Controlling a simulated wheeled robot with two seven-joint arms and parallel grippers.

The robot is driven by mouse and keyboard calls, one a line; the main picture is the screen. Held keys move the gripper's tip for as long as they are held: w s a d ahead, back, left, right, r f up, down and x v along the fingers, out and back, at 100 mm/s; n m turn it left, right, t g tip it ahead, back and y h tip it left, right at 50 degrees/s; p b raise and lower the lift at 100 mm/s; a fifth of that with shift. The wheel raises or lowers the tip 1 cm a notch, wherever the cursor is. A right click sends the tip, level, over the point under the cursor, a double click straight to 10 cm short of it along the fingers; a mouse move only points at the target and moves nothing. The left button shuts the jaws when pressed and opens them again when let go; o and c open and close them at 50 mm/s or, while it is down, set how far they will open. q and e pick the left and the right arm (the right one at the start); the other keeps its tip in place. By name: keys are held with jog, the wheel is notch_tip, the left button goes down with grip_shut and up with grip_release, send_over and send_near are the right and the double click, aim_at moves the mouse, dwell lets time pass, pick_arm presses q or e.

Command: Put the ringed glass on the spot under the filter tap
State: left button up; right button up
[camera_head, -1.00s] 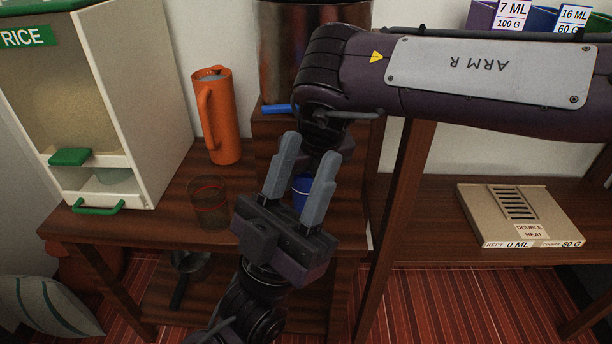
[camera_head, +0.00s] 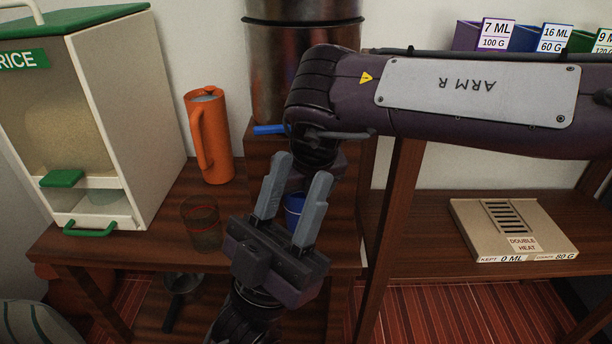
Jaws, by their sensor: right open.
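The ringed glass (camera_head: 201,232), clear with a red ring, stands upright on the wooden shelf at left centre. The metal filter (camera_head: 305,35) stands on a wooden riser, with its blue tap lever (camera_head: 269,130) at lower left. The spot under the tap cannot be made out. My left gripper (camera_head: 300,167) comes up from the bottom, open and empty, right of the glass and apart from it. My right arm reaches in from the right; its gripper (camera_head: 337,165) is mostly hidden behind the left fingers, and its fingertips cannot be seen.
An orange jug (camera_head: 213,140) stands behind the glass. A rice dispenser (camera_head: 150,110) is at left. A blue object (camera_head: 294,208) shows partly between the left fingers. A beige heater plate (camera_head: 470,240) lies at right. A dark pan (camera_head: 182,285) sits on the lower shelf.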

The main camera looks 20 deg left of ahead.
pick_arm(q)
jog(key=w+d+f+g+y+p, duration=0.1)
jog(key=w+f+g+y, duration=0.1)
jog(key=f, duration=0.4)
jog(key=w+d+f+g+y+p, duration=0.1)
jog(key=w+d+f+g, duration=0.1)
jog(key=f+g, duration=0.3)
jog(key=w+d+f+n+g+y+p, duration=0.1)
jog(key=w+f+g+y, duration=0.1)
jog(key=f, duration=0.6)
jog(key=shift+w+d+g+y, duration=0.15)
jog(key=shift+w+g+y, duration=0.15)
jog(key=shift+w+g, duration=0.6)
pick_arm(e)
jog(key=v, duration=1.1)
jog(key=shift+r, duration=0.4)
pick_arm(q)
jog(key=shift+f, duration=0.1)
pick_arm(e)
jog(key=shift+s+d, duration=0.1)
